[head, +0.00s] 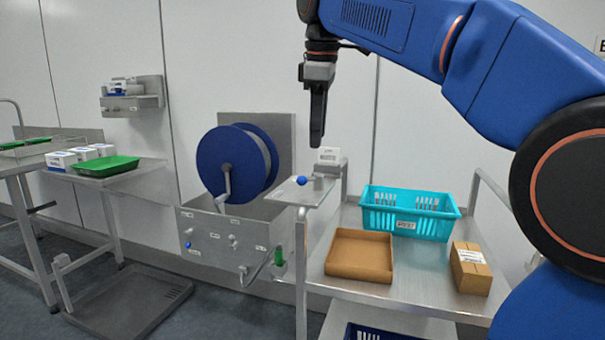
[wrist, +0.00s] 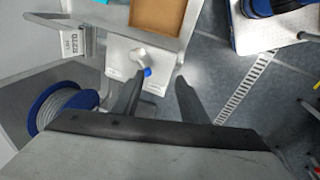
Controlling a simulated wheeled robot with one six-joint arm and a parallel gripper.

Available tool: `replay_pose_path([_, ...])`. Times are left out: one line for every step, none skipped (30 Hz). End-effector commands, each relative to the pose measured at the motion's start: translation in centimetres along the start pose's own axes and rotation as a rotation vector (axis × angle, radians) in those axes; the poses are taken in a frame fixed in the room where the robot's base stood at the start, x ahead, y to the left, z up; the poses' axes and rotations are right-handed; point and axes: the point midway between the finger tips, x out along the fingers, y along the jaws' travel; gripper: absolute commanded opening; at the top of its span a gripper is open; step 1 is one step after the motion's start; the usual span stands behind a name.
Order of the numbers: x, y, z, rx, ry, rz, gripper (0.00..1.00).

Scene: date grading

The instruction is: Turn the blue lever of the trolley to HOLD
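The blue lever's round knob (head: 301,180) sits on a small grey plate (head: 318,192) at the trolley's left back corner. In the wrist view the knob (wrist: 147,72) ends a short pale arm, pointing down and slightly right from its hub, on a pale panel (wrist: 118,50). Any HOLD marking is too small to read. My gripper (head: 317,143) points down above the plate, apart from the lever. In the wrist view my gripper (wrist: 160,80) is open and empty, with the knob just beyond the left fingertip.
The trolley top (head: 420,272) carries a turquoise crate (head: 448,226), a brown tray (head: 338,262) and a carton (head: 470,285). A small labelled white block (head: 328,156) stands behind the lever. A blue reel (head: 225,160) on a panelled stand is to the left.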

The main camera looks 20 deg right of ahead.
Motion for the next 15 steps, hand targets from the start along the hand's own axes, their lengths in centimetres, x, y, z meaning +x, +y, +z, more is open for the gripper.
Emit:
replay_pose_path([-0.8,1.1,-1.1,-0.045,-0.004,-0.005,0.4])
replay_pose_path([-1.3,1.5,-1.6,-0.072,-0.008,-0.009,0.4])
replay_pose_path([-1.9,2.0,-2.2,-0.105,-0.011,-0.013,0.4])
replay_pose_path([-2.2,2.4,-2.5,-0.128,-0.014,-0.016,0.4])
replay_pose_path([-2.6,2.6,-2.9,-0.148,-0.016,-0.019,0.4])
replay_pose_path([-2.9,3.0,-3.3,-0.171,-0.018,-0.022,0.4])
replay_pose_path([-3.2,3.1,-3.5,-0.187,-0.02,-0.025,0.4])
replay_pose_path([-3.4,3.3,-3.7,-0.199,-0.022,-0.027,0.4])
replay_pose_path([-3.5,3.5,-3.9,-0.214,-0.023,-0.029,0.4])
replay_pose_path([-3.7,3.6,-4.0,-0.222,-0.024,-0.03,0.4])
replay_pose_path([-3.8,3.6,-4.1,-0.228,-0.025,-0.031,0.4])
replay_pose_path([-3.8,3.7,-4.2,-0.234,-0.026,-0.033,0.4])
replay_pose_path([-3.7,3.7,-4.2,-0.238,-0.026,-0.033,0.4])
replay_pose_path([-3.6,3.7,-4.2,-0.24,-0.026,-0.034,0.4])
replay_pose_path([-3.4,3.7,-4.2,-0.241,-0.027,-0.034,0.4])
